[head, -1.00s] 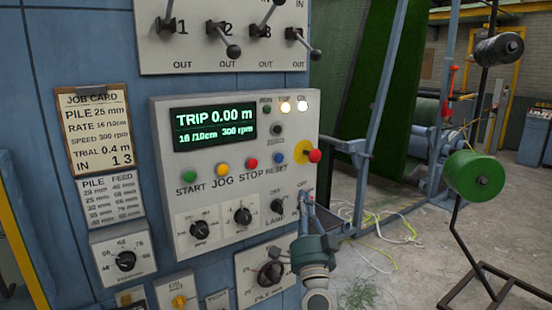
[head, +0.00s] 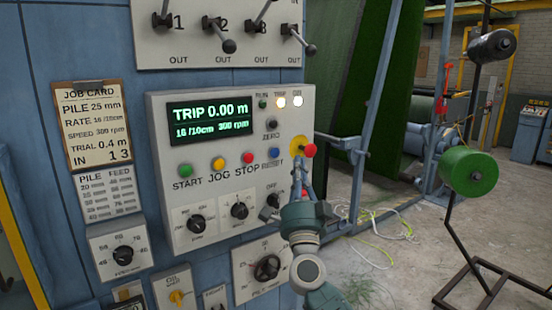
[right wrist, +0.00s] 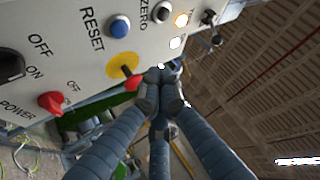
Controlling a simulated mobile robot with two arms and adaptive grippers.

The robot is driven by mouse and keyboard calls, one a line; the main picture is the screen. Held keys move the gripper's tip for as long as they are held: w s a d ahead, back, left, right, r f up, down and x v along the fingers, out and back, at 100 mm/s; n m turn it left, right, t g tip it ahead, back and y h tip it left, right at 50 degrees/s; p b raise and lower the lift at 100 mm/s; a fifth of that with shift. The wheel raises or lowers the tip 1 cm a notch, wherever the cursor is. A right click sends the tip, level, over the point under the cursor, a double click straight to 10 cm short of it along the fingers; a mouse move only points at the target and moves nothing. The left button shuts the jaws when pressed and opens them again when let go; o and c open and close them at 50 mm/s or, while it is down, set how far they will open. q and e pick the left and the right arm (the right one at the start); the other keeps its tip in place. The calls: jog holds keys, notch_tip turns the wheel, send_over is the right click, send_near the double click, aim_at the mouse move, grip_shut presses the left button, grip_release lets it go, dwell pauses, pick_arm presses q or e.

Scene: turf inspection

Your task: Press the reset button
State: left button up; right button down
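The reset button (head: 274,153) is a blue round button at the right end of the button row on the grey control panel (head: 165,215). In the right wrist view the blue button (right wrist: 119,26) shows beside its RESET label. My right gripper (head: 302,166) is upright at the panel's right edge, right of and slightly below the blue button. Its fingertips (right wrist: 162,75) are drawn together with nothing between them. They are apart from the blue button and appear close to the red mushroom knob. The display (head: 210,119) reads TRIP 0.00 m. My left gripper is not in view.
The red mushroom knob on a yellow plate (head: 308,150) is just right of the blue button. The red stop button (head: 247,157) is to its left, and a dark ZERO knob (head: 275,125) is above. The TRIP lamp (head: 280,102) is lit.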

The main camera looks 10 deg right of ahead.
aim_at(275, 153)
jog(key=shift+w+a+b, duration=0.4)
jog(key=shift+w+b, duration=0.35)
jog(key=shift+w, duration=0.35)
jog(key=shift+w+a+b, duration=0.4)
jog(key=shift+w+b, duration=0.35)
jog(key=shift+w, duration=0.3)
jog(key=shift+w+a+b, duration=0.4)
jog(key=shift+w+b, duration=0.35)
jog(key=shift+w, duration=0.35)
jog(key=shift+w, duration=0.15)
jog(key=shift+w+a, duration=0.15)
jog(key=shift+w, duration=0.1)
jog(key=shift+w+a+b, duration=0.15)
jog(key=shift+w+b, duration=0.25)
jog(key=shift+b, duration=0.2)
jog(key=shift+s+d+p, duration=0.3)
jog(key=shift+s+p, duration=0.5)
jog(key=shift+p, duration=0.35)
